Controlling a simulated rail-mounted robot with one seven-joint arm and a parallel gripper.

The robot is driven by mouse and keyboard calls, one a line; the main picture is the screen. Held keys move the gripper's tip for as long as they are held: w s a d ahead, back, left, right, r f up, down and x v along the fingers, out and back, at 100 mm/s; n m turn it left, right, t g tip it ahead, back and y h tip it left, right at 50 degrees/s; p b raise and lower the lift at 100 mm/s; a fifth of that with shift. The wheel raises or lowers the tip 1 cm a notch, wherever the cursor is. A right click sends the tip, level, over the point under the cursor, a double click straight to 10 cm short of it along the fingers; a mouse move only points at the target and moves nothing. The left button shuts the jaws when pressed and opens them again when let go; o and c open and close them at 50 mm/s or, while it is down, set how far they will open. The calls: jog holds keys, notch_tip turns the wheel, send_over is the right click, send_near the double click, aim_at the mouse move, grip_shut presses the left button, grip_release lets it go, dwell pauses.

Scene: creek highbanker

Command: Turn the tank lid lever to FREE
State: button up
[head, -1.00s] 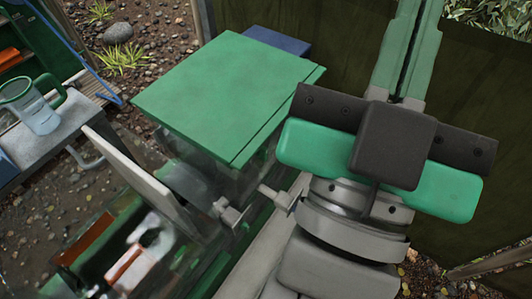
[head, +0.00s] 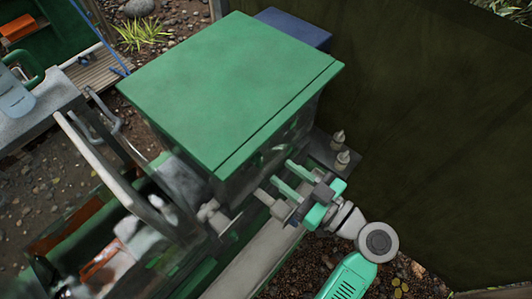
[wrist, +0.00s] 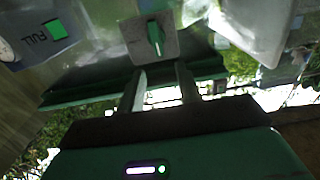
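The tank (head: 265,150) is a glassy box under a flat green lid (head: 230,85), which lies shut. In the wrist view a small green lever (wrist: 155,36) sits on a square grey plate (wrist: 170,47) on the tank side. I cannot make out the lever in the head view. My gripper (head: 281,171) is low beside the tank's right-hand side, its fingers pointing at it. In the wrist view my gripper (wrist: 162,75) is open and empty, with a clear gap between the fingers. The lever is just beyond the fingertips, apart from them.
A dial and label reading FULL with a green square (wrist: 58,29) are left of the lever in the wrist view. Grey fittings (head: 213,214) stick out near the tank. A dark wall (head: 430,130) stands at right, and a blue box (head: 293,30) is behind the tank.

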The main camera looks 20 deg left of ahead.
aim_at(262, 157)
jog(key=p+x, duration=0.1)
jog(key=x, duration=0.6)
grip_shut()
